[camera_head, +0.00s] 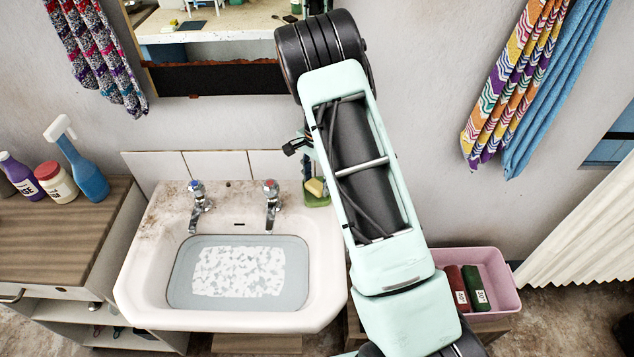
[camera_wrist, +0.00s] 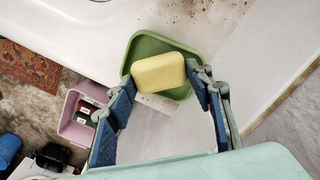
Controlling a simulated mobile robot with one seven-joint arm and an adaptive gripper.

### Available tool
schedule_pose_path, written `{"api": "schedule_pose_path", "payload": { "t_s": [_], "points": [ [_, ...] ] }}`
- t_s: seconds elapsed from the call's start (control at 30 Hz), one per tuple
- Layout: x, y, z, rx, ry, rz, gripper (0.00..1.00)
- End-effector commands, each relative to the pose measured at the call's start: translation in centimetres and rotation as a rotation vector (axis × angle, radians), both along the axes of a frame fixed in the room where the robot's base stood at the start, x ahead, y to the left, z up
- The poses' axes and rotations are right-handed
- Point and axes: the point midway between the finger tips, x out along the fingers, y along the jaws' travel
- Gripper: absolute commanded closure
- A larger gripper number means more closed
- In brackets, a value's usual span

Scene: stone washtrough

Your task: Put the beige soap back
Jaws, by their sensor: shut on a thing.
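The beige soap (camera_wrist: 160,73), a pale yellow rounded block, is between my fingertips in the wrist view. My gripper (camera_wrist: 161,78) is shut on it, with one blue finger at each end. The green soap dish (camera_wrist: 144,43) lies behind the soap in that view, and the soap overlaps its near edge. In the head view the soap (camera_head: 315,187) shows small and tilted at the green dish (camera_head: 317,201), at the washbasin's back right corner. I cannot tell whether it touches the dish. My arm hides most of the gripper there.
The washbasin (camera_head: 140,262) with two taps (camera_head: 271,200) is left of my arm. A pink bin (camera_head: 490,257) with red and green items stands at right. Bottles (camera_head: 85,172) stand on the wooden cabinet at left. Towels (camera_head: 520,85) hang on the wall.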

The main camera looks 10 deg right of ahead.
Motion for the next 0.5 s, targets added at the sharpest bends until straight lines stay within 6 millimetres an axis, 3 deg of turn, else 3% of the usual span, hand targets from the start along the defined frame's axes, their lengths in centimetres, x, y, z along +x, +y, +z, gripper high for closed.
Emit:
{"api": "schedule_pose_path", "payload": {
  "t_s": [0.03, 0.1, 0.23, 0.27, 0.4, 0.5],
  "points": [
    [-0.11, 0.0, -0.82, 0.0, 0.002, 0.0, 0.86],
    [-0.14, 0.02, -1.2, -0.001, 0.002, 0.0, 0.97],
    [-0.27, 0.05, -1.37, -0.001, 0.004, 0.0, 0.97],
    [-0.32, 0.05, -1.42, 0.0, 0.006, 0.0, 0.52],
    [-0.31, 0.06, -1.41, 0.0, 0.006, 0.0, 0.36],
    [-0.25, 0.05, -1.33, -0.001, 0.004, 0.0, 0.35]
  ]
}}
